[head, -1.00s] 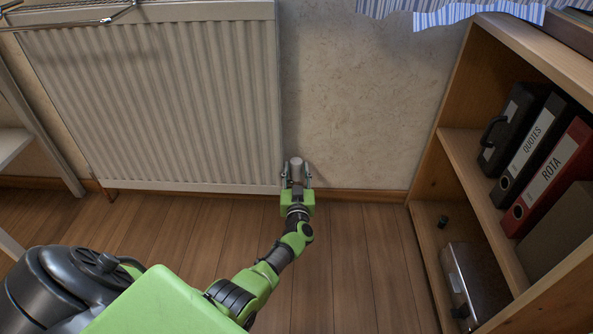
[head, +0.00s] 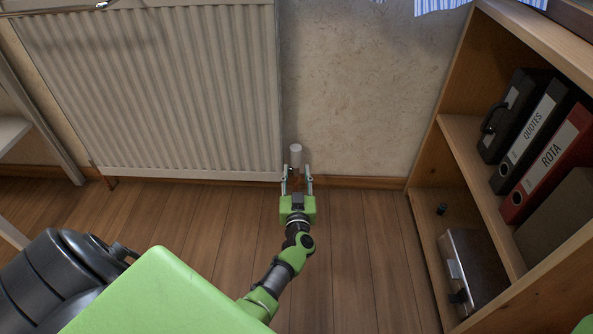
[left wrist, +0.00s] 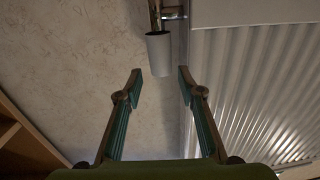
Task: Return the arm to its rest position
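My left gripper (head: 297,181) is low in front of the wall, just right of the radiator's lower corner. Its two fingers are spread, with nothing between them. A pale cylindrical radiator valve knob (head: 296,156) shows just beyond the fingertips in the head view. In the left wrist view the knob (left wrist: 158,54) hangs below a metal pipe fitting, ahead of the open left gripper (left wrist: 160,73) and apart from it. My left arm comes in from the lower left, stretched out over the floor. My right gripper is not in view.
A white ribbed radiator (head: 160,90) fills the wall at left. A wooden shelf unit (head: 425,165) stands at right with binders (head: 550,150) and a metal-fronted box (head: 470,270). White shelving (head: 35,120) is at the far left. The floor (head: 365,250) around the gripper is clear.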

